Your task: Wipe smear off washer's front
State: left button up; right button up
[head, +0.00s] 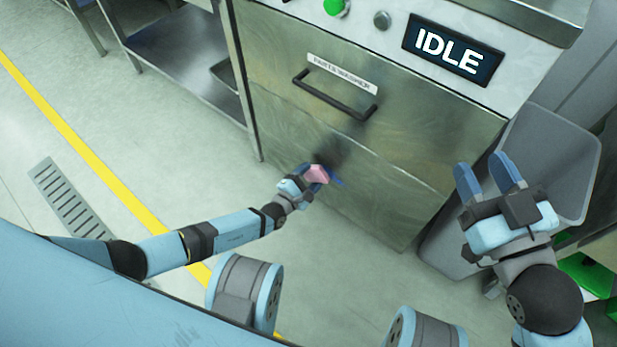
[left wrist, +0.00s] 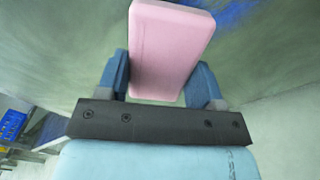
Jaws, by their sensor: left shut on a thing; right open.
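The parts washer (head: 270,105) is a steel cabinet with a black handle and a display reading IDLE. A dark smear (head: 328,150) shows on its lower front, just above and behind my left gripper. My left gripper (head: 315,177) is shut on a pink sponge block (head: 318,173), close to the washer's front; I cannot tell if it touches. The pink sponge (left wrist: 172,45) also shows between the blue fingers in the left wrist view, with a blue patch (left wrist: 245,10) beyond it. My right gripper (head: 490,180) is open and empty, right of the washer.
A grey bin (head: 555,150) stands right of the washer, behind my right gripper. A steel shelf table (head: 185,60) stands left of it. A floor drain grate (head: 72,200) and a yellow line (head: 90,150) lie on the open floor at left. Green objects (head: 585,272) are at lower right.

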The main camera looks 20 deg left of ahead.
pick_arm(q)
jog(key=shift+c, duration=1)
jog(key=shift+x, duration=0.95)
jog(key=shift+s+d, duration=0.25)
jog(key=shift+d, duration=0.25)
jog(key=shift+s+d, duration=0.25)
jog(key=shift+d, duration=0.2)
jog(key=shift+d, duration=0.1)
